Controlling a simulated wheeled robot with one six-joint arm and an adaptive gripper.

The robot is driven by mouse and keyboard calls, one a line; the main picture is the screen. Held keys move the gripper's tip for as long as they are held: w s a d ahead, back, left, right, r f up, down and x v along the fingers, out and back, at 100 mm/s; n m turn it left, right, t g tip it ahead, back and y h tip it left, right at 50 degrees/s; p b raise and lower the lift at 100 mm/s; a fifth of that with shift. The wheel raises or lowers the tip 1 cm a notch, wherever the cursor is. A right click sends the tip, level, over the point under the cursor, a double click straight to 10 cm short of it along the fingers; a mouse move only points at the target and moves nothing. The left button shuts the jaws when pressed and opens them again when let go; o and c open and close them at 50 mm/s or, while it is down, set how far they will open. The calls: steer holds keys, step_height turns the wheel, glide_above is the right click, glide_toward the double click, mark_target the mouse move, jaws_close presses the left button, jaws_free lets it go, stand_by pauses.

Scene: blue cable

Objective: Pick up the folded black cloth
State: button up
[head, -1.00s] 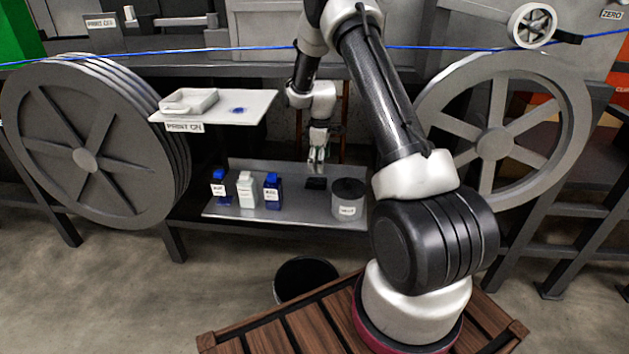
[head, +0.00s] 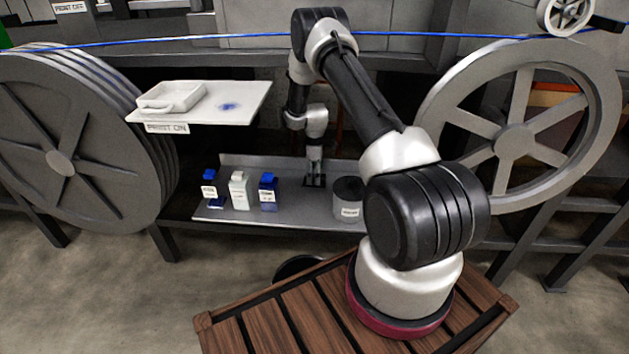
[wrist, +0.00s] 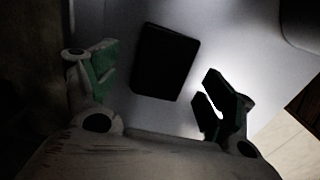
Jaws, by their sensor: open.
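The folded black cloth (wrist: 166,62) is a flat dark rectangle lying on the grey metal shelf (head: 300,214). In the head view only dark bits of the cloth (head: 320,182) show around the tip of my gripper (head: 314,176). In the wrist view my gripper (wrist: 156,84) is open, with one finger at the left and one at the right of the cloth. The cloth lies between and slightly beyond the fingertips, with nothing held. The exact height of the fingertips above the shelf is hard to tell.
A dark round canister (head: 348,198) stands close to the right of the cloth. Two blue bottles (head: 268,192) and a white bottle (head: 239,190) stand to the left. A white tray (head: 200,105) juts out above the shelf. A blue cable (head: 240,36) runs across the top.

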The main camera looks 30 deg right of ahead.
steer(key=shift+f, duration=0.95)
steer(key=shift+c, duration=0.5)
steer(key=c, duration=0.9)
steer(key=shift+c, duration=0.2)
steer(key=r, duration=0.4)
steer(key=s+a+r, duration=0.1)
steer(key=r, duration=0.2)
steer(key=shift+s+r, duration=0.1)
steer(key=s+a, duration=0.3)
steer(key=s, duration=0.2)
steer(key=s+a, duration=0.4)
steer(key=s, duration=0.1)
steer(key=s+a, duration=0.3)
steer(key=s, duration=0.2)
steer(key=shift+s+a, duration=0.15)
steer(key=shift+s, duration=0.1)
